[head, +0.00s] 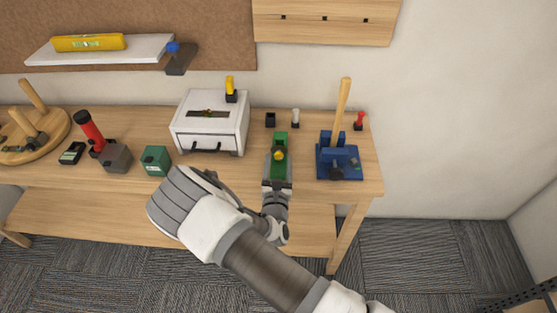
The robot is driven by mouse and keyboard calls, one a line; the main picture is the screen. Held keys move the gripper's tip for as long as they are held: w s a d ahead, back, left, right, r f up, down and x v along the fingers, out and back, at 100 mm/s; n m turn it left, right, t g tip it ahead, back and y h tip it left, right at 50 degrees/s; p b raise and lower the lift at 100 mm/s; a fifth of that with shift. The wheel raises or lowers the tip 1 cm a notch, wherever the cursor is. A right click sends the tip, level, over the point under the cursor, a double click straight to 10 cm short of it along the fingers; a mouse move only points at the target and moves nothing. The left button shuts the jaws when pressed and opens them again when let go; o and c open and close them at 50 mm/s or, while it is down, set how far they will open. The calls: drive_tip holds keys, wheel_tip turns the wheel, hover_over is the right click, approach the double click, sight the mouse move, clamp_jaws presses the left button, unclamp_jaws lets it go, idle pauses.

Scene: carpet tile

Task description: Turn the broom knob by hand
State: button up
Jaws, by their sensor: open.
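A blue base (350,160) stands near the right end of the bench, with a wooden broom-like handle (343,105) rising from it, tilted slightly right. A small dark knob-like part (337,173) sits at the base's front; I cannot tell for sure whether it is the broom knob. My gripper (278,166) is left of the blue base, over a green block (281,138) with a yellow round piece (279,155). Its jaws are open. They cover part of the green block, and I cannot tell whether they touch it.
A white box with a slot (211,122) stands left of my gripper. A red-topped piece (360,121) stands behind the blue base.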

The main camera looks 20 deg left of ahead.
drive_tip(key=shift+w+a, duration=0.1)
drive_tip(key=shift+w, duration=0.35)
drive_tip(key=shift+c, duration=0.3)
clamp_jaws()
drive_tip(key=n+p, duration=0.1)
drive_tip(key=n, duration=0.3)
drive_tip(key=shift+s+n, duration=0.1)
drive_tip(key=shift+n, duration=0.2)
drive_tip(key=n, duration=0.4)
drive_tip(key=shift+f+n, duration=0.1)
drive_tip(key=shift+n, duration=0.2)
